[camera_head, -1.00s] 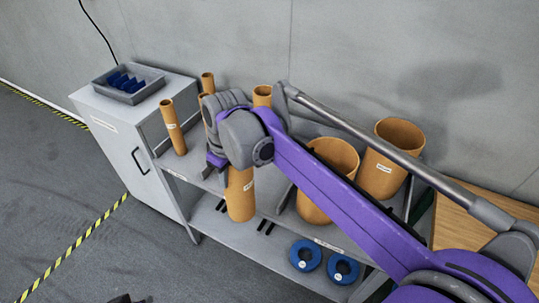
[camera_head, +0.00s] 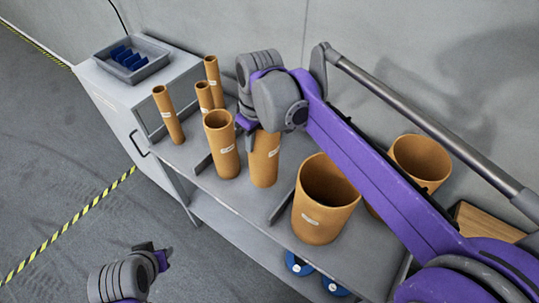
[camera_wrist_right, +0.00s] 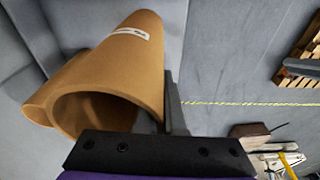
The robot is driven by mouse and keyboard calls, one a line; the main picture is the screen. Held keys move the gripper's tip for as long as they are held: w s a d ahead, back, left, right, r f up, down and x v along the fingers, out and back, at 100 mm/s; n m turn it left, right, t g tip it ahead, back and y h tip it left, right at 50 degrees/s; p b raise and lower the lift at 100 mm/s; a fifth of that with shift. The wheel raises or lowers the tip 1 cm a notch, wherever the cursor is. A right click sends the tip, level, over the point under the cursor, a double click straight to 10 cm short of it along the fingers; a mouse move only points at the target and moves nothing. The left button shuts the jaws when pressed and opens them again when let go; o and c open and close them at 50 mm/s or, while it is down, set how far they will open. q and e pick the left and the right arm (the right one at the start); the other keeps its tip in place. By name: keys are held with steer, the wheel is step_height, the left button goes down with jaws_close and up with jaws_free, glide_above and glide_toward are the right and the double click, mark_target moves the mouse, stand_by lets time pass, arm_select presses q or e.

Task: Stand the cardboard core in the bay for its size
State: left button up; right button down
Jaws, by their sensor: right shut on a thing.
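My right gripper (camera_head: 247,124) is shut on the upper left rim of a mid-sized cardboard core (camera_head: 264,162), which hangs upright over the middle bay of the shelf top. Whether its foot touches the shelf is unclear. Its top is hidden by my wrist. Another mid-sized core (camera_head: 222,148) stands close on its left. In the right wrist view the brown core (camera_wrist_right: 130,65) fills the upper left, its open end towards me. The bay lies between two low grey dividers, left (camera_head: 203,163) and right (camera_head: 283,206). My left gripper (camera_head: 158,260) is low at left, off the shelf; its jaws are unclear.
Thin cores (camera_head: 168,117) stand in the left bay. Wide cores (camera_head: 322,205) stand to the right, one partly behind my arm. Blue rolls (camera_head: 298,264) lie on the lower shelf. A grey tray (camera_head: 133,75) sits on the cabinet at left.

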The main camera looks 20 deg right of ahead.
steer(key=shift+f, duration=5.05)
steer(key=c, duration=1)
jaws_free()
steer(key=shift+r, duration=0.25)
step_height(320, 180, up, 12)
glide_above(254, 166)
steer(key=s, duration=0.1)
steer(key=shift+s+d+f, duration=0.15)
steer(key=shift+s+d, duration=0.05)
steer(key=shift+d, duration=0.2)
